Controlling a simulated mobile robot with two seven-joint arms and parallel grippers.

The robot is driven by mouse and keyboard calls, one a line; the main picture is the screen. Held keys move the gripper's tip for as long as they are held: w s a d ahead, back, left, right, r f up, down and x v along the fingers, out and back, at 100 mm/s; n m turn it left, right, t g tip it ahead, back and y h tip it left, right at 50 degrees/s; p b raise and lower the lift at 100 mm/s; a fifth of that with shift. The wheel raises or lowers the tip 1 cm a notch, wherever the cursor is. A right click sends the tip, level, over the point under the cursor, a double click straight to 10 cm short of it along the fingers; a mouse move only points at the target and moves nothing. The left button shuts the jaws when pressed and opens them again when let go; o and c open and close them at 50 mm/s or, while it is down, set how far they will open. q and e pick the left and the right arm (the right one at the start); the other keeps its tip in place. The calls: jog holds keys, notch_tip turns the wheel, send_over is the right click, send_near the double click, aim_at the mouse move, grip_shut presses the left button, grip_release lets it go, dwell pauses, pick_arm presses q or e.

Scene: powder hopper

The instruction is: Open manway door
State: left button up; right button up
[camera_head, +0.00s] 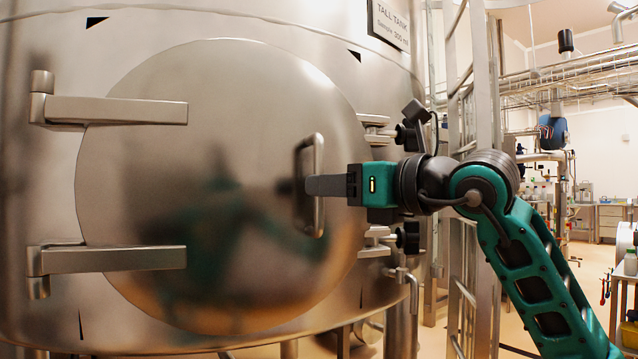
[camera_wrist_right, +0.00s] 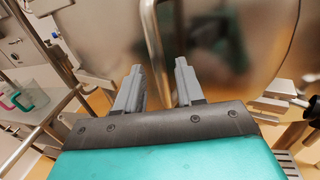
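The manway door (camera_head: 230,100) is a large round polished steel disc on the tank's front. Two hinge arms (camera_head: 120,110) hold it at the left. It looks flush with the tank wall. Its upright bar handle (camera_head: 319,150) is near its right edge. My right gripper (camera_head: 308,186) reaches in from the right at the handle's middle. My left gripper is not in view.
An upper clamp with a black knob (camera_head: 407,136) and a lower one (camera_head: 407,238) sit right of the door. A metal ladder frame (camera_head: 480,80) stands further right, close to my right arm. A sign (camera_head: 390,20) hangs above. The door's reflections blur its surface.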

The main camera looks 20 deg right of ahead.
jog(key=shift+x, duration=1.45)
jog(key=shift+c, duration=0.2)
grip_shut()
